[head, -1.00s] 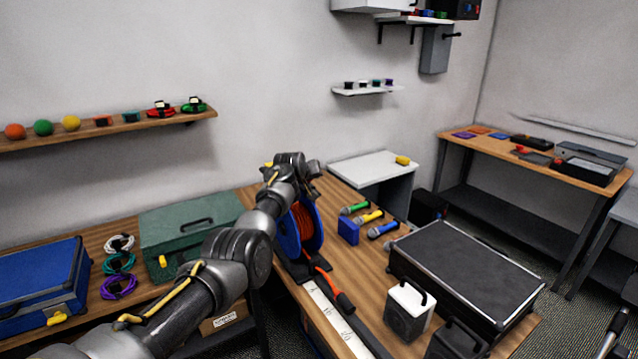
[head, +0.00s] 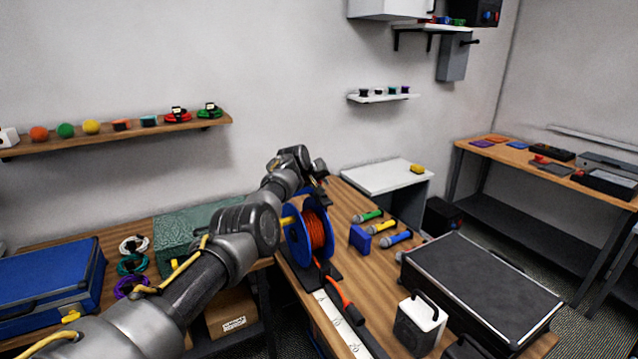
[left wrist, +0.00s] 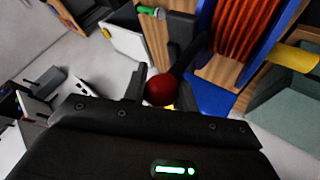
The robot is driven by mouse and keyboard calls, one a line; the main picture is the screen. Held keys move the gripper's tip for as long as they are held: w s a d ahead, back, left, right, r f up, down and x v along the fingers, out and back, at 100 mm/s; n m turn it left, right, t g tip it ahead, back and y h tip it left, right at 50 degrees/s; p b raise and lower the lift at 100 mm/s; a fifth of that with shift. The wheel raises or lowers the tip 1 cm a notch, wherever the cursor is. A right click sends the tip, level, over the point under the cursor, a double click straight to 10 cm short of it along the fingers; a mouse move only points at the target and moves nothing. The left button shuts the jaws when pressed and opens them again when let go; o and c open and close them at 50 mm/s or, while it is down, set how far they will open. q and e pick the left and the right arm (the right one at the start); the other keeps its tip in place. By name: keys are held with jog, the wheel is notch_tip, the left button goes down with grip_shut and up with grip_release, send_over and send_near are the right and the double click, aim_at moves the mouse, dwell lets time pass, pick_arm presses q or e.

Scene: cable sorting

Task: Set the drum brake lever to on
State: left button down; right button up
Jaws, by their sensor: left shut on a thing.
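The cable drum (head: 292,240), with blue flanges and orange cable, stands on a dark base on the wooden bench. In the left wrist view, its orange winding (left wrist: 245,30) fills the upper right. A red ball knob (left wrist: 161,90), which looks like the brake lever's end, sits between the fingers of my left gripper (left wrist: 163,82). That gripper is shut on the knob. My right gripper is not in view.
A black case (head: 480,285) and a white box (head: 418,325) stand farther right. A green case (head: 190,225) and a blue case (head: 45,285) are left.

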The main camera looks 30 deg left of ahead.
pick_arm(q)
jog(key=c, duration=1.5)
grip_release()
jog(key=shift+f, duration=0.15)
jog(key=o, duration=0.4)
jog(key=shift+w, duration=0.2)
jog(key=shift+s, duration=0.25)
jog(key=shift+s+a+r, duration=0.1)
jog(key=shift+s+r, duration=0.25)
jog(key=shift+r, duration=0.2)
jog(key=b+v, duration=0.3)
jog(key=v, duration=0.6)
jog(key=shift+r, duration=0.1)
